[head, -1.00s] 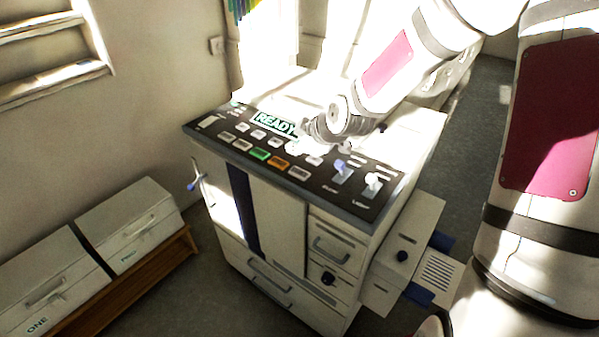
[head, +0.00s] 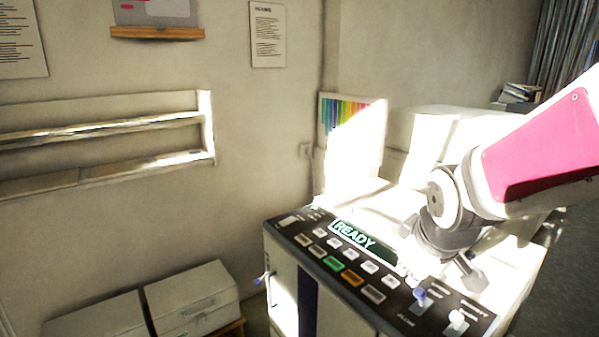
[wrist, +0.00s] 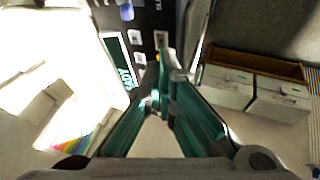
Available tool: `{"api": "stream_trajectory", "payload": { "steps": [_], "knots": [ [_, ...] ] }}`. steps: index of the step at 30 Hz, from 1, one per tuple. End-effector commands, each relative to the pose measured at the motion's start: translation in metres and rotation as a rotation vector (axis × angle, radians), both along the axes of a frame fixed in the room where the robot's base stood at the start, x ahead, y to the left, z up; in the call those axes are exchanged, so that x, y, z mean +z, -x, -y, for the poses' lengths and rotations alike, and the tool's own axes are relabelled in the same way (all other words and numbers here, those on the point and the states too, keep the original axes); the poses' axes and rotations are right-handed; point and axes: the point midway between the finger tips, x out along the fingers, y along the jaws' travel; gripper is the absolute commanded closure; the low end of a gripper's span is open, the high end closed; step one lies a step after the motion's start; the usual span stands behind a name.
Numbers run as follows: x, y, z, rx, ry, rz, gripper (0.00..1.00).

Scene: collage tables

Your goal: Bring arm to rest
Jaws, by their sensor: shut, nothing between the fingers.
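My arm (head: 535,155) reaches in from the right in the head view, with its magenta panel showing. My gripper (head: 470,272) hangs above the right part of the machine's black control panel (head: 322,262). In the wrist view the fingers of my gripper (wrist: 165,75) come together, shut and empty. The panel has a lit READY display (head: 355,236), a green button (head: 334,264) and an orange button (head: 352,278). I cannot tell how far the fingertips are from the panel.
A blue-topped lever (head: 420,296) and a white-topped lever (head: 457,318) stand at the panel's near right. White boxes (head: 192,296) sit on a low wooden shelf at the left. A wall shelf (head: 100,135) is behind. Strong sunlight washes out the machine's back.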

Motion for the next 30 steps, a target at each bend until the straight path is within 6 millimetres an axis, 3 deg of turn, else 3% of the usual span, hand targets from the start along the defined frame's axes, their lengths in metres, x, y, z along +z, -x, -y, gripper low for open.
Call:
{"api": "stream_trajectory", "payload": {
  "steps": [1, 6, 12, 15, 21, 30],
  "knots": [
    [0.014, 0.016, -0.001, -0.045, -0.011, 0.007, 1.0],
    [0.043, 0.074, -0.001, -0.227, -0.098, -0.003, 1.0],
    [0.063, 0.14, -0.003, -0.409, -0.237, -0.018, 1.0],
    [0.066, 0.163, -0.004, -0.469, -0.295, -0.031, 1.0],
    [0.067, 0.185, -0.005, -0.522, -0.35, -0.049, 1.0],
    [0.067, 0.185, -0.005, -0.526, -0.352, -0.051, 1.0]
  ]
}}
